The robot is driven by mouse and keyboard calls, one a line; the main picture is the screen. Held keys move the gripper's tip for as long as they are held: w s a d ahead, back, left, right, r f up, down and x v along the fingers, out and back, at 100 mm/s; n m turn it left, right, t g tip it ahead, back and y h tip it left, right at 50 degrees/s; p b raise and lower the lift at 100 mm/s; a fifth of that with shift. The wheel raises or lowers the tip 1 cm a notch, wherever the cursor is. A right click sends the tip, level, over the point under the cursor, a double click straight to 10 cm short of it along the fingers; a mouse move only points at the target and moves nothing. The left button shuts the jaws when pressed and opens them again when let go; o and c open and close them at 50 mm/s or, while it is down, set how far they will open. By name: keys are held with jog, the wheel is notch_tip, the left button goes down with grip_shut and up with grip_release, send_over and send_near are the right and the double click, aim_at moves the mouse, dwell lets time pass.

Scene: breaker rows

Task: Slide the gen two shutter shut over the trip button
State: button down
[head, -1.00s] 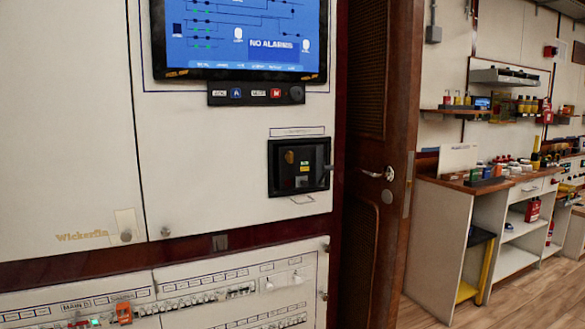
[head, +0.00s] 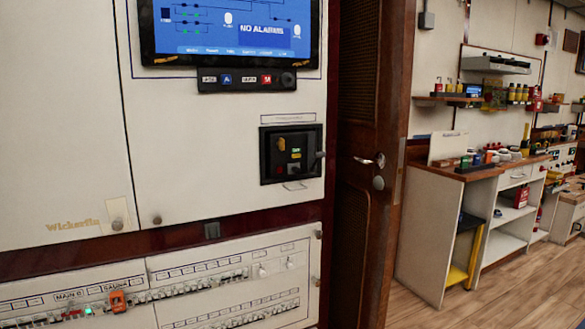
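A black square breaker unit (head: 264,158) is set in the cream panel wall, below the screen and left of the wooden door. Its recessed face shows a yellowish tab, a small green mark, and small reddish and grey spots low down. A small dark knob or handle sticks out at its right edge. The label above it is too small to read. I cannot tell which part is the gen two shutter, which spot is the trip button, or how far the shutter stands over it. My gripper is not in view.
A blue screen (head: 228,30) reading "NO ALARMS" hangs above a black button strip (head: 245,79). Breaker rows (head: 200,290) with an orange piece (head: 118,302) run along the lower panel. A wooden door (head: 362,200) stands right of the panel. Open wooden floor (head: 400,314) and a workbench lie beyond.

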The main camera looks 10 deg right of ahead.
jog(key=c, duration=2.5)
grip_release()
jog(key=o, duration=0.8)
